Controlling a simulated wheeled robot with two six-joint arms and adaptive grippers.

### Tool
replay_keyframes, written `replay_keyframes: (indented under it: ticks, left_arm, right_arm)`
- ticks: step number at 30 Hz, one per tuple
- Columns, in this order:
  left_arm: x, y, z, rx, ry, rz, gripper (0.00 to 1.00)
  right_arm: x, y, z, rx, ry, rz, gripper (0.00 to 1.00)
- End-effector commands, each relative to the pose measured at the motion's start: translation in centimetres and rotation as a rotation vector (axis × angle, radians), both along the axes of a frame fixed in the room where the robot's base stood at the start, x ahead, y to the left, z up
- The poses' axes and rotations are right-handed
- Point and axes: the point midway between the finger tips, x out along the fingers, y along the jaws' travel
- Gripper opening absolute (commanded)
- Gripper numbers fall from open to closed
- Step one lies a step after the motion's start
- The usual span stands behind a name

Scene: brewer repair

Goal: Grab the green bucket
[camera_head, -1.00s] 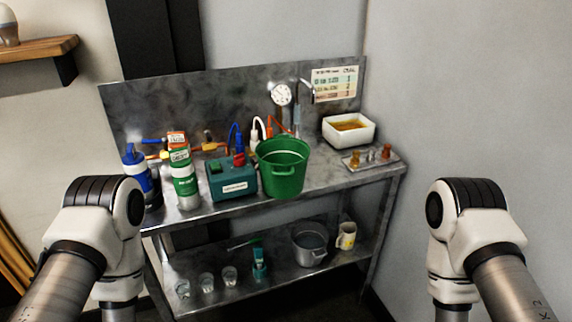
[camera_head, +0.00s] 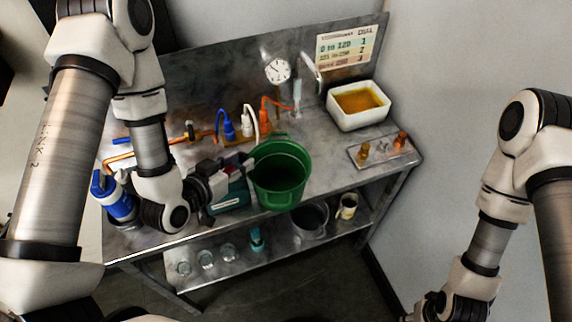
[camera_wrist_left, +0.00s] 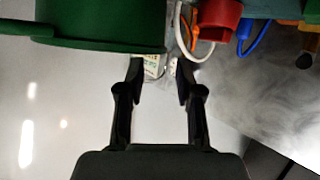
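The green bucket (camera_head: 281,173) stands upright and looks empty on the front part of the metal bench, right of a teal box. Its rim and side also show at the upper left of the left wrist view (camera_wrist_left: 100,22). My left gripper (camera_head: 236,172) is just left of the bucket, over the teal box in the head view. In the left wrist view its two black fingers (camera_wrist_left: 160,72) are apart with nothing held between them, close to the bucket. My right gripper (camera_head: 432,306) is low at the bottom right, partly cut off, and its fingers are unclear.
The teal box (camera_head: 232,197) with cables stands left of the bucket, and a blue bottle (camera_head: 118,203) farther left. A white tray of amber liquid (camera_head: 358,105) and a small fittings plate (camera_head: 383,150) are to the right. A gauge (camera_head: 277,71) stands behind. The lower shelf holds cups and a pot (camera_head: 309,221).

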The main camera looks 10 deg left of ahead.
Motion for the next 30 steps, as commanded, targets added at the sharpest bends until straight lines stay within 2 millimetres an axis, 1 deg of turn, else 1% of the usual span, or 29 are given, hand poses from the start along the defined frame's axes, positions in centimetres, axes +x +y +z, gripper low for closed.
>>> replay_keyframes:
  ticks: [1, 3, 8, 11, 12, 13, 15, 18, 23, 24, 27, 30]
  left_arm:
    - [0.5, -0.2, -1.1, 0.001, -0.005, -0.002, 0.35]
    - [1.1, -0.4, -1.5, 0.002, -0.005, -0.003, 0.35]
    - [2.0, -0.6, -1.5, 0.002, -0.001, 0.000, 0.35]
    - [3.3, -1.0, -2.1, 0.003, -0.003, -0.001, 0.35]
    - [3.9, -1.2, -1.5, 0.005, -0.001, -0.002, 0.35]
    - [4.4, -1.4, -1.6, 0.004, 0.002, -0.001, 0.35]
    - [5.5, -1.7, -2.3, 0.003, 0.002, -0.001, 0.35]
    - [6.3, -2.0, -2.8, 0.002, 0.001, 0.000, 0.35]
    - [6.3, -2.0, -3.0, 0.000, 0.000, 0.002, 0.35]
    - [6.3, -2.0, -3.0, 0.000, 0.001, 0.002, 0.32]
    - [6.3, -2.0, -3.0, 0.000, 0.001, 0.002, 0.00]
    - [6.3, -2.0, -3.0, 0.000, 0.001, 0.002, 0.00]
  right_arm:
    - [-0.1, 0.0, -1.9, 0.000, 0.002, 0.000, 0.40]
    - [-0.1, 0.0, -3.2, 0.000, 0.003, 0.000, 0.40]
    - [-0.1, 0.0, -4.4, 0.000, 0.002, 0.000, 0.40]
    - [-0.1, 0.0, -5.4, 0.000, 0.001, 0.000, 0.40]
    - [-0.1, 0.0, -3.9, 0.000, 0.002, 0.000, 0.40]
    - [-0.1, 0.0, -3.4, 0.000, 0.002, 0.000, 0.40]
    - [0.0, 0.0, -3.1, 0.000, 0.000, 0.000, 0.40]
    - [0.0, 0.0, -3.0, 0.000, 0.001, 0.000, 0.40]
    - [-0.1, 0.0, -3.1, 0.000, 0.001, 0.000, 0.40]
    - [-0.1, 0.0, -3.1, 0.000, 0.001, 0.000, 0.40]
    - [-0.1, 0.0, -3.1, 0.000, 0.001, 0.000, 0.40]
    - [-0.1, 0.0, -3.1, 0.000, 0.001, 0.000, 0.40]
